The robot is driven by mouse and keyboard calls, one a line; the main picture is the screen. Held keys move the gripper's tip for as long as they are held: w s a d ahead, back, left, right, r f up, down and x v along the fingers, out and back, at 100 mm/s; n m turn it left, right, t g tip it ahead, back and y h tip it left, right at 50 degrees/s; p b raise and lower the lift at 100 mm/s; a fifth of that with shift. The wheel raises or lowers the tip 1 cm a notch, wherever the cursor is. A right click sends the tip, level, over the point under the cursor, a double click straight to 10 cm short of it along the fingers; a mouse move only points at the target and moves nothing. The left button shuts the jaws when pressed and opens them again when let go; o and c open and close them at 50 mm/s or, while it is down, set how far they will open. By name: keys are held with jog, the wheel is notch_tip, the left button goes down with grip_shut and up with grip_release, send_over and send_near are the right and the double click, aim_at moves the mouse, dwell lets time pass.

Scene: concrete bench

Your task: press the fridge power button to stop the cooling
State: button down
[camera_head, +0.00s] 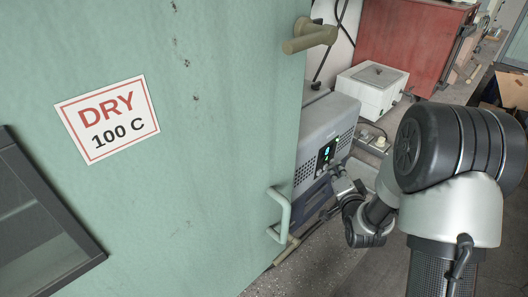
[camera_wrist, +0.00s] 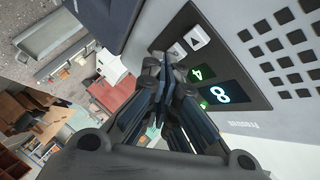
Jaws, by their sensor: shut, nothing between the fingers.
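The fridge (camera_head: 313,125) is a grey box-shaped unit with vent holes, partly hidden behind the green door. Its dark control panel (camera_head: 327,155) faces my arm and has lit digits. In the wrist view the panel (camera_wrist: 258,101) shows a white digit and green digits, with light arrow buttons (camera_wrist: 197,38) at its upper end. My gripper (camera_wrist: 163,68) is shut and empty, its fingertips in front of the panel near the buttons. In the head view my gripper (camera_head: 338,172) is close to the panel's lower edge. I cannot tell whether it touches. I cannot make out the power button; the fingers cover part of the panel.
A large green door (camera_head: 200,200) with a "DRY 100 C" sign (camera_head: 107,119) and a handle (camera_head: 282,215) stands left of the fridge. A white box (camera_head: 372,88) and a red cabinet (camera_head: 412,40) stand behind. A socket strip (camera_head: 372,140) lies beside the fridge.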

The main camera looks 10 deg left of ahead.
dwell(0.4)
jog(key=shift+s+d+b, duration=0.25)
jog(key=shift+d+b, duration=0.05)
jog(key=shift+d, duration=0.05)
jog(key=s+d, duration=0.3)
jog(key=d, duration=0.2)
jog(key=shift+s+b, duration=0.3)
jog(key=shift+b, duration=0.1)
jog(key=shift+a, duration=0.1)
dwell(0.5)
